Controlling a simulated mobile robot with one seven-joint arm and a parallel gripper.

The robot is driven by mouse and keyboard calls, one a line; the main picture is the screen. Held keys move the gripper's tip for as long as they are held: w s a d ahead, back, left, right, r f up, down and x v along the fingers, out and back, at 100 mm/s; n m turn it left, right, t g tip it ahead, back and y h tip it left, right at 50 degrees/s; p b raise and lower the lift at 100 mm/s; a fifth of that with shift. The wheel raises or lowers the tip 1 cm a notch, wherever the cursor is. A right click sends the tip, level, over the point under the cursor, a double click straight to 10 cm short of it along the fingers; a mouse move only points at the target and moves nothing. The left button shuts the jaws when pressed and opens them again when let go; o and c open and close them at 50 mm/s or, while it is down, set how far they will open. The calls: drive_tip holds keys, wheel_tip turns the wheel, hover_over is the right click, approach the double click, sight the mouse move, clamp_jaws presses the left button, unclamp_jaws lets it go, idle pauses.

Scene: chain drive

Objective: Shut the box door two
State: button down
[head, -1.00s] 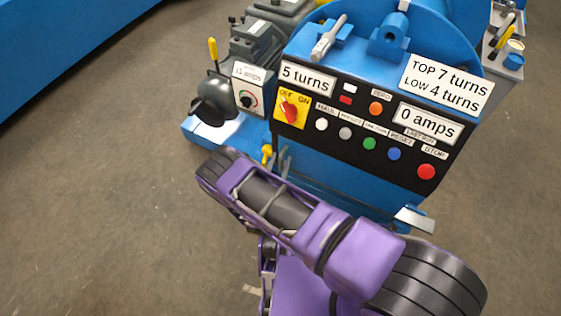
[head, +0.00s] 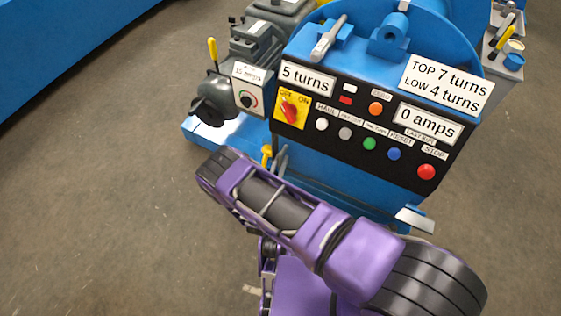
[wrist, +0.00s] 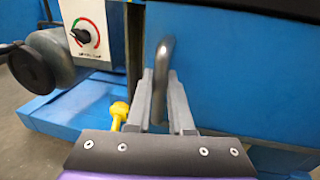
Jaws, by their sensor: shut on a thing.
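A blue door panel (wrist: 235,75), which I take to be box door two, fills the right of the wrist view. A dark upright gap shows along its left edge; I cannot tell how far open it stands. A grey bent bar handle (wrist: 165,50) sits on the door near that edge. My gripper (wrist: 164,88) is shut on the lower part of this handle. In the head view my gripper (head: 279,160) shows small at the blue front under the control panel, and my arm hides much of the door.
The black control panel (head: 365,130) with buttons and a yellow switch is above. A yellow knob (wrist: 119,112) stands just left of my fingers. A grey motor with a dial box (head: 249,90) is at the left. The floor at left is clear.

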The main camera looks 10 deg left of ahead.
idle(0.7)
drive_tip(key=shift+w+a, duration=0.25)
drive_tip(key=shift+a, duration=0.6)
drive_tip(key=shift+w+a, duration=0.25)
drive_tip(key=shift+a, duration=0.6)
drive_tip(key=c, duration=0.8)
unclamp_jaws()
drive_tip(key=s+a, duration=0.2)
drive_tip(key=s, duration=1.5)
drive_tip(key=shift+a+p, duration=0.15)
drive_tip(key=shift+p, duration=0.25)
drive_tip(key=shift+s, duration=0.1)
